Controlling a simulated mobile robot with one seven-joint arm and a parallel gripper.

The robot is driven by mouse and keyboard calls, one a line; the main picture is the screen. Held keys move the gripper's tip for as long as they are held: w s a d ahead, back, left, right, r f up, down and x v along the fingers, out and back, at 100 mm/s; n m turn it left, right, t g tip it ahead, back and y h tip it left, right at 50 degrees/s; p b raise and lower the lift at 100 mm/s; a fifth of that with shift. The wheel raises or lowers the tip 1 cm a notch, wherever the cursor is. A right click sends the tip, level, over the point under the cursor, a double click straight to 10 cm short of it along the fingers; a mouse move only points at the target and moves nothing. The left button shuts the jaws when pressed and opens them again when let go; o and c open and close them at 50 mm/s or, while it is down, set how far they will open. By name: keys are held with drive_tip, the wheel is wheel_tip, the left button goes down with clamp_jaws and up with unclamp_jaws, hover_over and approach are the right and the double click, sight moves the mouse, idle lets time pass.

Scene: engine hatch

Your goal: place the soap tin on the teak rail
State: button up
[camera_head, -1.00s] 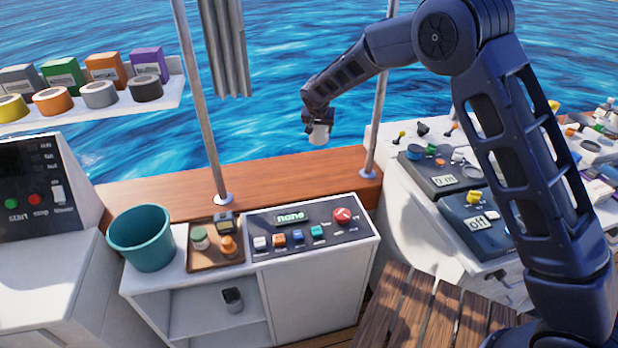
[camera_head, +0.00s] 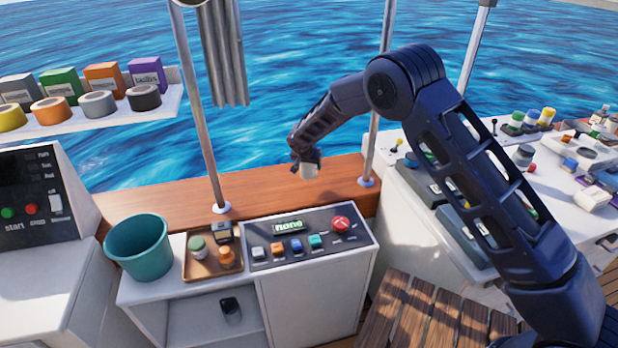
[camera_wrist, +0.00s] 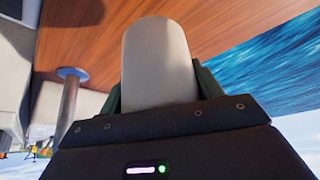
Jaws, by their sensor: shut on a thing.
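My gripper (camera_head: 306,165) is shut on a small off-white rounded thing, the soap tin (camera_head: 309,172). In the wrist view the tin (camera_wrist: 157,62) fills the middle, between the dark green fingers. The teak rail (camera_head: 270,188) is the long reddish-brown wooden ledge behind the consoles. In the head view the tin shows in front of the rail's far edge, low over its right half. In the wrist view the rail (camera_wrist: 240,28) lies behind the tin. I cannot tell whether the tin touches the wood.
Metal posts stand on the rail, one left of my gripper (camera_head: 221,206) and one right (camera_head: 367,180). In front are a button console (camera_head: 350,244), a brown tray (camera_head: 212,268) with small items, and a teal bucket (camera_head: 140,248). The rail between the posts looks clear.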

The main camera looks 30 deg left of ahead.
sight(306, 167)
drive_tip(key=shift+f, duration=3.1)
drive_tip(key=shift+f, duration=0.15)
drive_tip(key=o, duration=1.2)
drive_tip(key=v, duration=1.2)
